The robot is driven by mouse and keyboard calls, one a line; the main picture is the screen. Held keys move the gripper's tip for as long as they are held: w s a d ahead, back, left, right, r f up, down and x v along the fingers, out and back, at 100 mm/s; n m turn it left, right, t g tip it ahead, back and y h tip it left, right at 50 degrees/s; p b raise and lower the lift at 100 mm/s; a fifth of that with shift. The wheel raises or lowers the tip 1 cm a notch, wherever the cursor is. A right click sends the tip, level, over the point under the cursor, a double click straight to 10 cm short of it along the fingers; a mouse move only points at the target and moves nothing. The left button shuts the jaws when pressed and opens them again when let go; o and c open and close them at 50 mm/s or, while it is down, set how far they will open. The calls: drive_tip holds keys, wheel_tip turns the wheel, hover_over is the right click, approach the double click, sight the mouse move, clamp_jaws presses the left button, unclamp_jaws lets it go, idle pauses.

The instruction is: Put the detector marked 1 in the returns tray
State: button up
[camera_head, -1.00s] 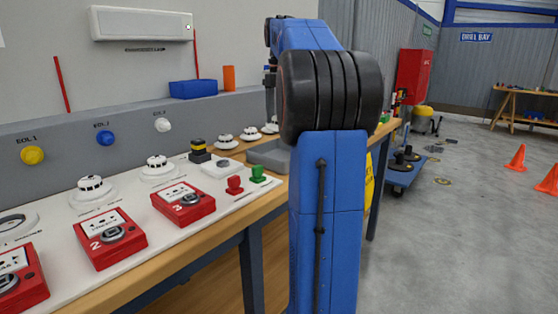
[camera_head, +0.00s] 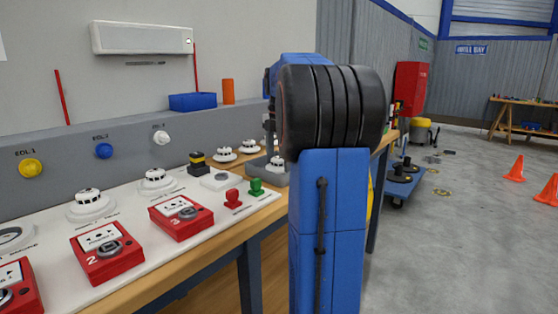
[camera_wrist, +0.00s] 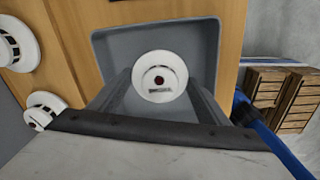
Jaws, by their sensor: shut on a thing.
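A round white detector (camera_wrist: 160,77) with a dark red centre sits between the two fingers of my gripper (camera_wrist: 162,92) in the wrist view. My gripper is shut on it. The detector's label is too small to read. The grey returns tray (camera_wrist: 112,45) lies beneath and around the detector. I cannot tell whether the detector touches the tray floor. In the head view the detector (camera_head: 277,165) shows within the outline of the tray (camera_head: 272,179), partly beside my arm. My arm hides most of my gripper there.
Two more white detectors (camera_head: 225,154) (camera_head: 249,146) stand on the bench left of the tray. Red call points (camera_head: 181,217), a red and a green knob piece, and detector bases fill the white board. Wooden crates (camera_wrist: 283,95) show at right in the wrist view.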

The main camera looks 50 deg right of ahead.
drive_tip(key=shift+f, duration=0.1)
drive_tip(key=o, duration=1.1)
wheel_tip(320, 180, up, 12)
idle(0.5)
